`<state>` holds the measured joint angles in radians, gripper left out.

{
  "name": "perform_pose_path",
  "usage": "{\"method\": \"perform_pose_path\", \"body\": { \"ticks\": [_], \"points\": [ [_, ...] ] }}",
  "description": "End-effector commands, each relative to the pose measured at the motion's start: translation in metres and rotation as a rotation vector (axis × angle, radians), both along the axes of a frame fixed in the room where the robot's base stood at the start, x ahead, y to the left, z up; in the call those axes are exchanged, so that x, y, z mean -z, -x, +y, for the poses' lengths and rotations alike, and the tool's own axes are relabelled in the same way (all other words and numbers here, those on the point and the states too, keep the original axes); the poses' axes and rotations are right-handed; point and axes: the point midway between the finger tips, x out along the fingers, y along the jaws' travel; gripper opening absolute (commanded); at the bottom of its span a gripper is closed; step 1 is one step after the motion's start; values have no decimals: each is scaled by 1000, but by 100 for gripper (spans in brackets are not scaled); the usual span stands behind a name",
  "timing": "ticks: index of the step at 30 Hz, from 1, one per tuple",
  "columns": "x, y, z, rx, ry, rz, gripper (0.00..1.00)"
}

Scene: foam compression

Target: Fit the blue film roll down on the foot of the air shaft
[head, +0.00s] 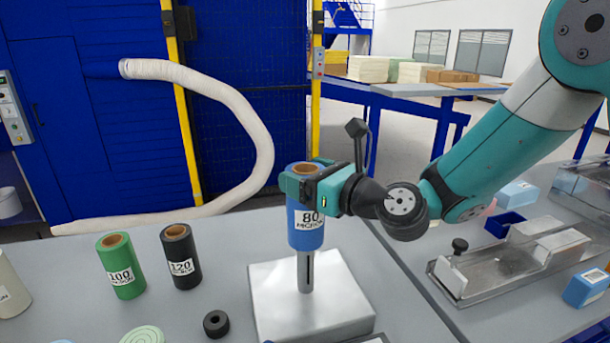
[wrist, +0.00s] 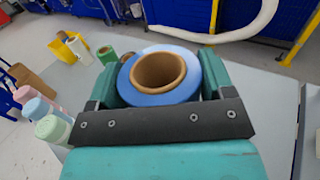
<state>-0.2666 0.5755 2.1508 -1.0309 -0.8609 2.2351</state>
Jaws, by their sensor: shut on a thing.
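The blue film roll (head: 306,228), labelled 80 micron, is upright in my gripper (head: 312,185). My gripper is shut around its upper part. In the wrist view the blue roll (wrist: 160,78) with its brown core sits between the two green fingers (wrist: 160,90). The air shaft (head: 305,272) is a grey slotted post standing on a pale square block (head: 345,296). The roll's lower edge is above the foot of the shaft, and the lower shaft shows below it. The roll appears in line with the shaft; its top is hidden inside the roll.
A green roll (head: 121,265) and a black roll (head: 180,256) stand on the grey table to the left. A small black ring (head: 216,323) lies in front of them.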

Motion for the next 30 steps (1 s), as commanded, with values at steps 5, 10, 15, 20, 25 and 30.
{"method": "perform_pose_path", "body": {
  "ticks": [5, 10, 15, 20, 25, 30],
  "points": [
    [5, 0, 0, 0, -2, -1, 21],
    [10, 0, 0, 0, -2, -1, 21],
    [15, 0, 0, 0, -1, -1, 21],
    [20, 0, 0, 1, -1, -1, 21],
    [25, 0, 0, 1, -1, 0, 21],
    [30, 0, 0, 0, -2, -1, 21]
  ]
}}
